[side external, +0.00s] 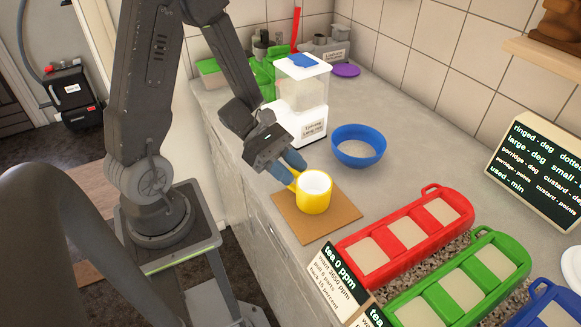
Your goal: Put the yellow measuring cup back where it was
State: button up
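The yellow measuring cup (313,198) looks upright, over the square brown mat (334,224) on the grey counter. Its inside looks white; I cannot tell whether that is contents or lining. Its handle points toward my gripper (293,171). The blue fingertips of my gripper are right at the handle, on the cup's upper left side. I cannot tell whether they are closed on it, and the handle is partly hidden. I also cannot tell whether the cup's base touches the mat.
A blue bowl (358,147) of pale grains stands behind the cup. A white dispenser (300,98) stands behind my gripper. Red (405,239) and green (458,281) three-part trays lie at the right, with a label card (340,283) in front. A dark sign (538,172) stands farther right.

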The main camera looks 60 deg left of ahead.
jog(key=shift+o, duration=0.4)
jog(key=shift+s+a+r, duration=0.1)
jog(key=shift+a+r, duration=0.1)
jog(key=shift+a, duration=0.05)
jog(key=v, duration=1.1)
jog(key=shift+s+a, duration=0.15)
